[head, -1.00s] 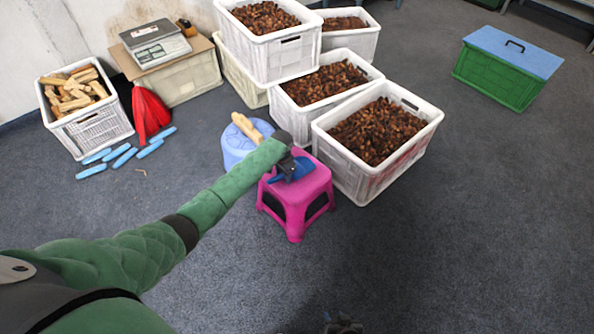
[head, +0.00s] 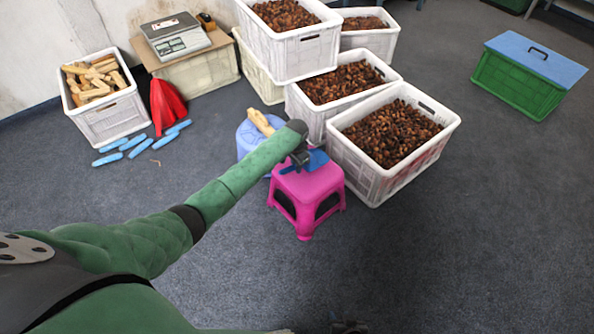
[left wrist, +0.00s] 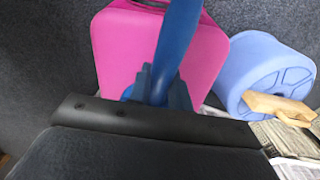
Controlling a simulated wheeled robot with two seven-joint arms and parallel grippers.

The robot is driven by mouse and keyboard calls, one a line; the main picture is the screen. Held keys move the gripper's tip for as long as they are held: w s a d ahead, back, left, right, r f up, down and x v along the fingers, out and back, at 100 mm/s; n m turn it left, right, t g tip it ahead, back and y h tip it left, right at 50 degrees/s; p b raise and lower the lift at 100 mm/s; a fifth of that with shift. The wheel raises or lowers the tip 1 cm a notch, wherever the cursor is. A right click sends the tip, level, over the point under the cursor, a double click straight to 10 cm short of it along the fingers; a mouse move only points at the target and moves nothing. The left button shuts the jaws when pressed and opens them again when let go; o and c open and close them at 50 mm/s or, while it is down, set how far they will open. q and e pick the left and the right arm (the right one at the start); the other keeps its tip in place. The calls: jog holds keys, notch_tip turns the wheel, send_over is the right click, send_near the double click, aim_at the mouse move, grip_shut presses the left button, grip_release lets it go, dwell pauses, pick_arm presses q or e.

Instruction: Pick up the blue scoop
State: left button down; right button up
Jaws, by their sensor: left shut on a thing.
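The blue scoop (head: 318,159) is at the pink stool (head: 310,186), over its seat. My left gripper (head: 300,157) is shut on the scoop's handle. In the left wrist view the blue handle (left wrist: 177,45) stands up between the fingers (left wrist: 152,88), in front of the pink seat (left wrist: 118,50). The scoop's bowl is mostly hidden there, and I cannot tell whether the scoop touches the seat. A dark part, seemingly my right gripper (head: 347,326), shows at the bottom edge of the head view, cut off; its jaws cannot be made out.
A light blue round stool (head: 246,138) with a wooden piece (head: 260,122) stands left of the pink stool. White crates of chestnuts (head: 372,180) stand close behind and right. Blue items (head: 135,146) lie on the floor at left. The floor in front and right is clear.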

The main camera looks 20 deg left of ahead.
pick_arm(q)
jog(key=d+r, duration=0.6)
jog(key=d, duration=0.5)
jog(key=shift+w+d+r, duration=0.2)
jog(key=shift+d+r, duration=0.1)
jog(key=shift+r, duration=0.1)
